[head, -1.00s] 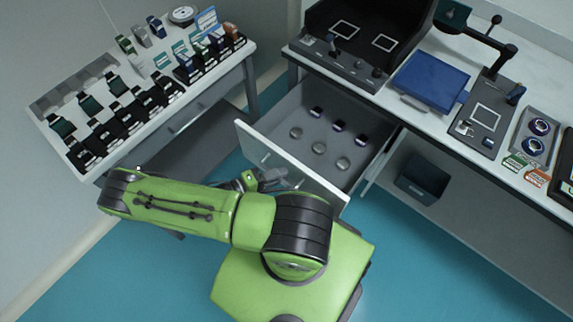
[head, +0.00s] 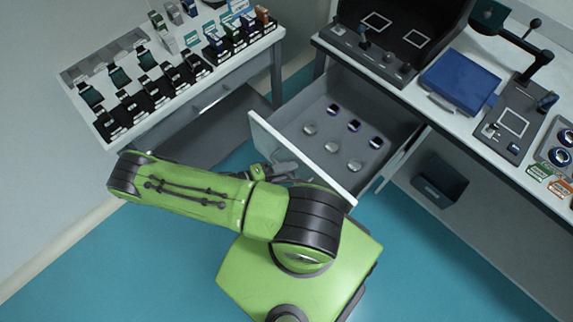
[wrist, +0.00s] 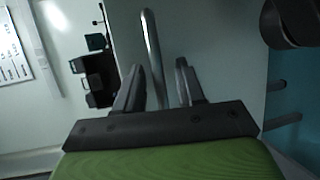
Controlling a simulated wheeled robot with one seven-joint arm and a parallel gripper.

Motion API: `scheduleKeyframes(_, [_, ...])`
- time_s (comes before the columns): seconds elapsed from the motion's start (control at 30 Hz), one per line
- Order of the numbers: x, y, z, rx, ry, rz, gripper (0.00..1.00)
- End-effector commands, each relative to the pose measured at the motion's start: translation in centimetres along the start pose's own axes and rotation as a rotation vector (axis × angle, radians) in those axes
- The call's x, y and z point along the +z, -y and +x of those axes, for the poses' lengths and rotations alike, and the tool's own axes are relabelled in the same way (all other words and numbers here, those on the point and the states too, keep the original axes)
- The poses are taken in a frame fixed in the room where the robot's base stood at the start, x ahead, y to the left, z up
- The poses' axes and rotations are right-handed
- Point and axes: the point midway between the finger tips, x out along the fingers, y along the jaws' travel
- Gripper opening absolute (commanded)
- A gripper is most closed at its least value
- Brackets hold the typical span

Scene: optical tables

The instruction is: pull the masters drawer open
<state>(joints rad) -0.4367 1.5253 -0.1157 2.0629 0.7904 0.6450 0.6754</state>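The drawer (head: 300,146) under the bench stands well out, with its pale front panel toward me. Several small round watch-like pieces (head: 333,148) lie in it in two rows, dark ones behind and pale ones in front. My gripper (head: 272,172) is at the outer side of the drawer front, partly hidden by my arm in the head view. In the wrist view my gripper's fingers (wrist: 159,68) are apart. Contact with the left finger is unclear.
A white side table (head: 100,140) with watches on stands is at the left. The bench above the drawer holds a dark open box (head: 375,65) and a blue case (head: 460,82). A dark bin (head: 440,180) sits on the lower shelf. Teal floor is clear at front left.

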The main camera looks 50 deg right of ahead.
Motion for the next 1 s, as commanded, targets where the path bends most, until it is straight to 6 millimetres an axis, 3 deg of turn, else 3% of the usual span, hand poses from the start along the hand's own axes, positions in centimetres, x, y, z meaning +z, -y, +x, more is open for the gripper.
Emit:
scheduleKeyframes(0.47, [-0.1,0.0,-0.7,-0.001,-0.003,0.001,0.38])
scheduleKeyframes(1.0, [-0.1,0.1,-14.2,-0.001,-0.005,0.002,0.38])
